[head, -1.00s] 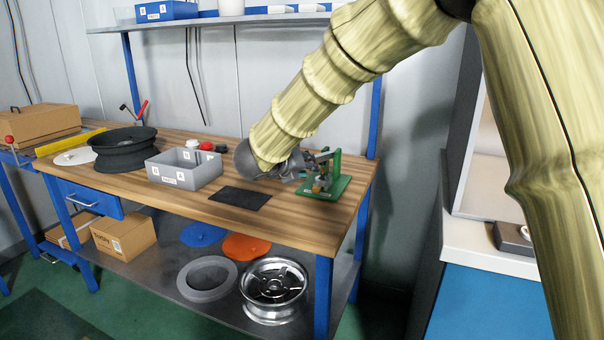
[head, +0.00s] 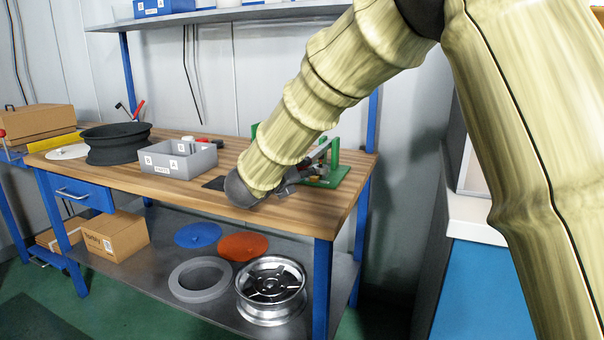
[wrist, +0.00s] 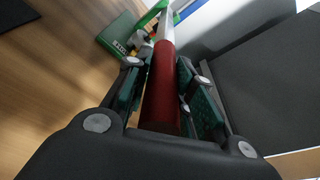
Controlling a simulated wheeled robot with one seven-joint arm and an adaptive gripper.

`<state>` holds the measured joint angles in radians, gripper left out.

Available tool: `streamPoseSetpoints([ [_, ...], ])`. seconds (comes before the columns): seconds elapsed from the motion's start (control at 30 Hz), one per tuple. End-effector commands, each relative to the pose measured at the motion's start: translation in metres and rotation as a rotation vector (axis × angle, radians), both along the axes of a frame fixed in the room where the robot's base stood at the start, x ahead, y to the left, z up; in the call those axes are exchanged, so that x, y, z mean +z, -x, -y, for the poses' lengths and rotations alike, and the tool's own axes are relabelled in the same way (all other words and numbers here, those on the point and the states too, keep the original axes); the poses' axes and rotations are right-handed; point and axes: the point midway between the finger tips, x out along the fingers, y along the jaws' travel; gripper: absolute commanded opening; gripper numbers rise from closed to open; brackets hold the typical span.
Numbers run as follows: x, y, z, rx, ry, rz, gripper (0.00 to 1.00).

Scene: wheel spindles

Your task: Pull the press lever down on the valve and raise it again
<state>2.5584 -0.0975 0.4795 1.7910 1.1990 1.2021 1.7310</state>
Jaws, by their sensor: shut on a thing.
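The press stands on a green base (head: 330,181) at the right end of the workbench, with a green upright post (head: 335,153). Its grey lever arm (head: 318,153) slopes down from the post toward my gripper. In the wrist view the lever's red handle (wrist: 161,92) lies between my two finger pads, and my gripper (wrist: 162,82) is shut on it. The pale lever shaft (wrist: 166,27) runs on past the handle toward the press. In the head view my gripper (head: 291,181) is partly hidden by my wrist. The valve cannot be made out clearly.
A grey parts bin (head: 172,164) and a black wheel rim (head: 115,150) stand farther left. The wooden bench top (head: 195,195) is clear along its front edge.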

Motion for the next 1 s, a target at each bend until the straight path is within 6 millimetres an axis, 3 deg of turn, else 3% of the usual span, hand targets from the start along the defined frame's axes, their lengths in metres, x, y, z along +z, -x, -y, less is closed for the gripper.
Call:
streamPoseSetpoints([
  [0.47, 0.0, -0.0004, 0.0024, -0.003, 0.002, 0.005, 0.0],
  [0.5, 0.0001, -0.0003, 0.0023, -0.003, 0.002, 0.005, 0.32],
  [0.57, -0.0001, -0.0003, 0.0021, -0.002, 0.002, 0.004, 0.43],
  [1.0, 0.0004, 0.005, -0.0026, 0.0, 0.002, 0.004, 0.44],
])
